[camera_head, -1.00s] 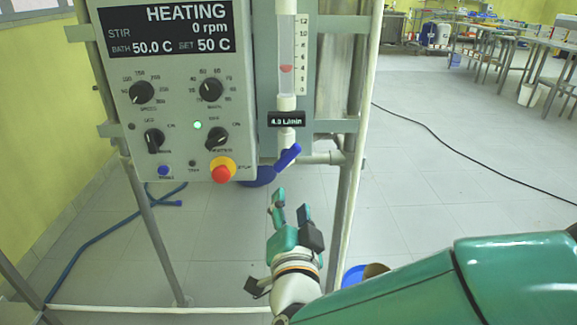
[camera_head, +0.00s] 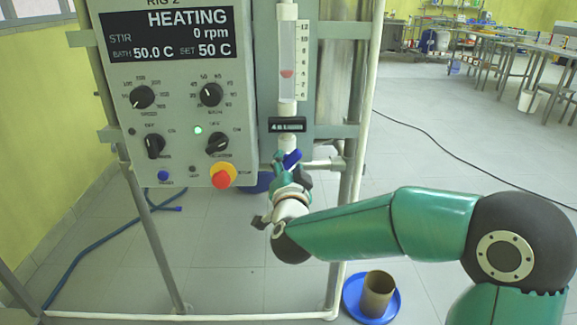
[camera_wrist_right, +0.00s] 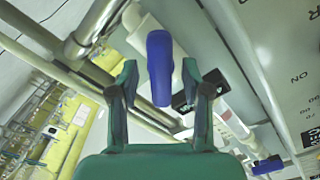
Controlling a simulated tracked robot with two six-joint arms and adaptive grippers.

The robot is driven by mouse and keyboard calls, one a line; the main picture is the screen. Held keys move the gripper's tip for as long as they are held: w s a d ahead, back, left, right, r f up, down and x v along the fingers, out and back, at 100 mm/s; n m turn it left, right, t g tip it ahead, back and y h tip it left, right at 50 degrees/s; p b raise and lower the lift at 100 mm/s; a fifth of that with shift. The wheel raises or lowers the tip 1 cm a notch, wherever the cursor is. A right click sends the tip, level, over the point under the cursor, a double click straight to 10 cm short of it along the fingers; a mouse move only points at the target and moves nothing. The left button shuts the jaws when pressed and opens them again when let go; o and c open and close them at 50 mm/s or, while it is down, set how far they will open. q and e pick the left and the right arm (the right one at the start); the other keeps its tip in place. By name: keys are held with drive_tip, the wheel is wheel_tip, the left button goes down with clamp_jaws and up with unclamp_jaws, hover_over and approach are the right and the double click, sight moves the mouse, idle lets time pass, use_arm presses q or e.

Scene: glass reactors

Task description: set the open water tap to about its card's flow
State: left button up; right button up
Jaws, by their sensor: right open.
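The blue tap handle (camera_head: 291,158) sits on the white pipe just below the flow tube. In the right wrist view the handle (camera_wrist_right: 160,68) stands between the spread fingers, with a gap on both sides. My right gripper (camera_head: 290,172) is open around it and partly hides the valve. The same gripper also shows in the wrist view (camera_wrist_right: 161,92). The flow tube (camera_head: 287,60) has a red float (camera_head: 287,74) between the 4 and 6 marks. The card (camera_head: 287,125) below the tube is too blurred to read surely. My left gripper is out of view.
The control panel (camera_head: 180,110) reads HEATING, with a red stop button (camera_head: 223,175) just left of my right gripper. Frame posts and a horizontal pipe (camera_head: 325,163) are close on the right. A beaker (camera_head: 378,292) stands in a blue dish on the floor.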

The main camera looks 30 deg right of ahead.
drive_tip(key=shift+w+d, duration=0.2)
drive_tip(key=shift+w, duration=0.1)
clamp_jaws()
drive_tip(key=m+b, duration=0.1)
drive_tip(key=b, duration=0.1)
drive_tip(key=shift+f+m+b, duration=0.3)
drive_tip(key=shift+m+b, duration=0.1)
drive_tip(key=shift+r+m+b, duration=0.15)
drive_tip(key=shift+m+b, duration=0.15)
drive_tip(key=shift+m, duration=0.2)
unclamp_jaws()
drive_tip(key=shift+r, duration=0.1)
